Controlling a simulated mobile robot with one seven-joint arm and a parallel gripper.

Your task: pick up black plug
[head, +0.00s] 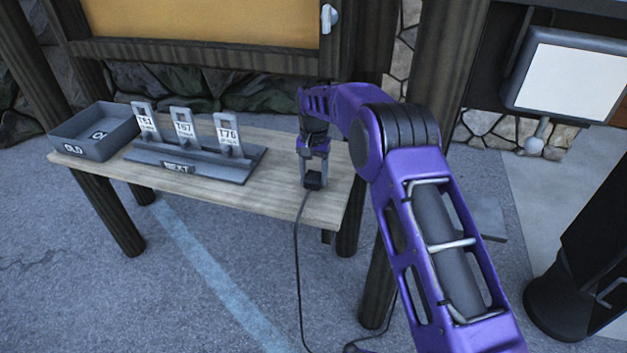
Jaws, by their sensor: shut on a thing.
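The black plug (313,180) is a small dark block at the right part of the wooden table. A black cable (298,255) runs from it over the table's front edge and down to the ground. My gripper (313,172) points down over the plug, with its fingers on either side of the plug's upper part. It is shut on the plug. The plug is at or just above the table top; I cannot tell whether it touches the wood. The fingers hide part of the plug.
The wooden table (290,203) is bare around the plug. Left of it stand a grey rack (215,175) with white labelled tags and a grey open bin (70,150) marked OLD. Dark posts rise behind the table. A white-faced panel (575,75) is at the upper right.

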